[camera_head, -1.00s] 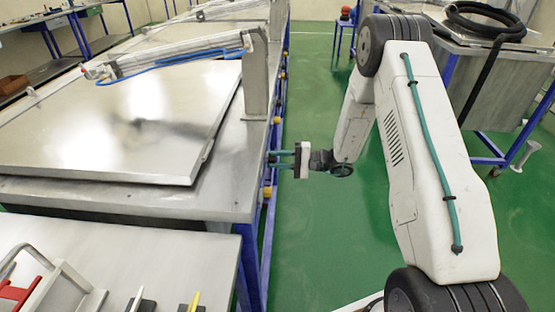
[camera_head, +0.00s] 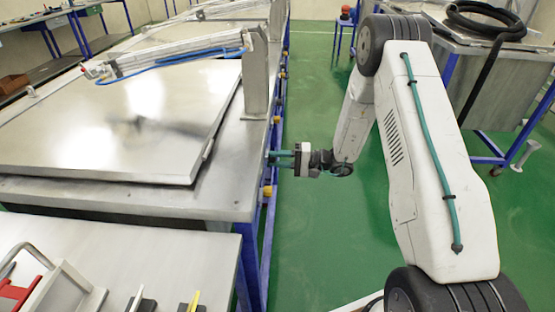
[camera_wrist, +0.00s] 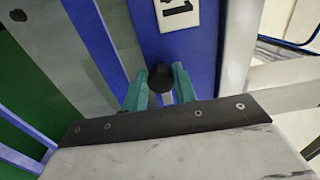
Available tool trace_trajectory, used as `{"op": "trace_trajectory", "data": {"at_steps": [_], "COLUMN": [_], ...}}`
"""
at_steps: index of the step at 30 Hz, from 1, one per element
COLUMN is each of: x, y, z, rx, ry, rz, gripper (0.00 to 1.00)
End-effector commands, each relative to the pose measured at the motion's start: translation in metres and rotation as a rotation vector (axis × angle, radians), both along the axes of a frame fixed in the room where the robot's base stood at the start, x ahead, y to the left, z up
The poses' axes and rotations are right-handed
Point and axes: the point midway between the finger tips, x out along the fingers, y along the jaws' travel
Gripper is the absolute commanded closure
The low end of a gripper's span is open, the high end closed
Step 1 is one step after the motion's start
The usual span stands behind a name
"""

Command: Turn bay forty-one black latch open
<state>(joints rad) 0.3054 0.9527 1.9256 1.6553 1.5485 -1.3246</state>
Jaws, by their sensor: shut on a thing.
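My gripper (camera_wrist: 161,90) is at the side of the metal table in the wrist view, its teal fingers closed around a black latch knob (camera_wrist: 161,77) on a blue post (camera_wrist: 185,50). A white label (camera_wrist: 178,12) sits on the post just above the knob; it shows a 1, and its other digit is cut off or unclear. In the head view my gripper (camera_head: 276,158) reaches left to the blue side frame, just below the tabletop edge. The latch itself is too small to make out there. Whether the latch is turned open cannot be told.
A large metal lid (camera_head: 110,125) lies on the steel table (camera_head: 120,200). A metal bracket (camera_head: 255,75) stands at its right edge. A side table with tools (camera_head: 150,240) is in front. Green floor (camera_head: 320,230) is clear to the right; a bin with a black hose (camera_head: 480,25) stands behind my arm.

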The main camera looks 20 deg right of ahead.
Motion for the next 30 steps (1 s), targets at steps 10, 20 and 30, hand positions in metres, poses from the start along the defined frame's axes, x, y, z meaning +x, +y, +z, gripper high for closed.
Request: {"op": "trace_trajectory", "data": {"at_steps": [10,20,30], "x": [0.000,-0.012,-0.029], "y": [0.000,-0.029,-0.070], "z": [-0.001,-0.001,-0.001], "rx": [-0.001,0.000,-0.001], "ry": [0.001,0.002,0.001], "rz": [0.000,-0.004,-0.002], "gripper": [0.51,0.51,0.51]}}
